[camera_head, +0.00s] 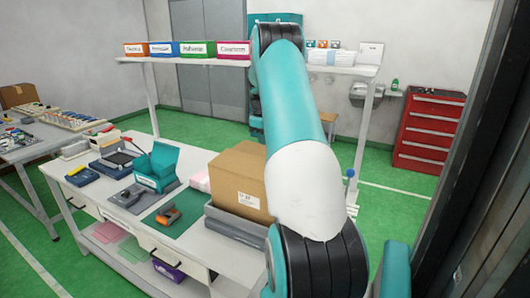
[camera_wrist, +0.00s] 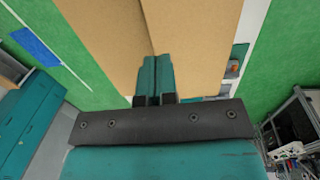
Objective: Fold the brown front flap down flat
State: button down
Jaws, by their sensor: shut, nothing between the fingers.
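The brown cardboard box (camera_head: 232,180) stands on the white workbench in the head view, with a white label on its front. My arm hides its right part. In the wrist view its brown top surfaces (camera_wrist: 105,45) fill the upper middle, and a seam or edge runs between two panels. The panel on the right (camera_wrist: 205,30) looks lighter; I cannot tell which panel is the front flap. My gripper (camera_wrist: 158,75) is shut and empty, its fingertips over the seam. I cannot tell whether they touch the cardboard. The head view does not show the gripper.
The box stands by a grey tray (camera_head: 240,232) on the workbench (camera_head: 190,240). A green mat (camera_head: 160,225) with an orange-and-grey tool and a teal device (camera_head: 158,165) are to its left. A shelf (camera_head: 190,61) with coloured bins spans the back.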

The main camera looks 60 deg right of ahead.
aim_at(265, 161)
jog(key=f+p, duration=0.1)
jog(key=f, duration=0.1)
jog(key=f+p, duration=0.1)
jog(key=f, duration=0.4)
jog(key=shift+d+p, duration=0.4)
